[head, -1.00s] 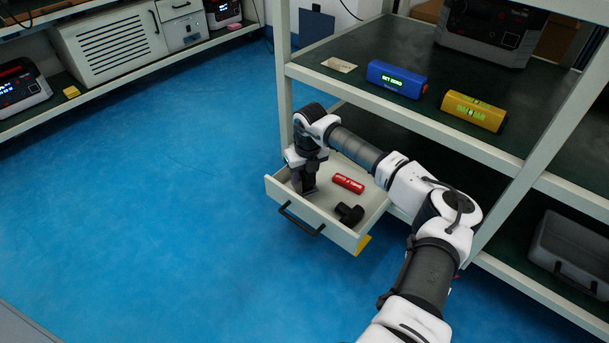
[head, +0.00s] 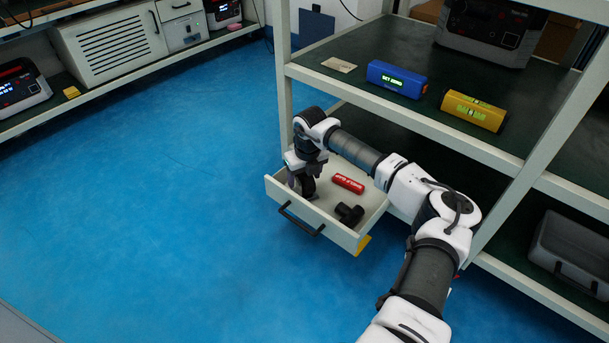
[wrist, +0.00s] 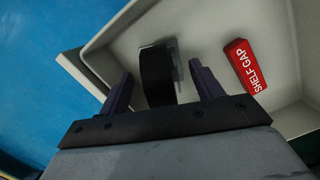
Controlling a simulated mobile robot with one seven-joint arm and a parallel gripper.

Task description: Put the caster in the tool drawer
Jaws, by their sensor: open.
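The caster has a black wheel and a grey metal plate. It is inside the pulled-out tool drawer (head: 338,232), near its left end, and shows as a dark wheel (head: 309,186) in the head view. In the wrist view the caster (wrist: 156,75) stands between the two fingers, with gaps on both sides. My gripper (wrist: 160,84) is open and points down into the drawer; it also shows in the head view (head: 299,181). The wrist hides part of the caster in the head view.
A red block (head: 348,184) marked "SHELF GAP" and a black fitting (head: 350,214) lie in the drawer to the right. Above, the shelf holds a blue block (head: 397,79) and a yellow block (head: 474,110). The blue floor (head: 150,200) left of the drawer is clear.

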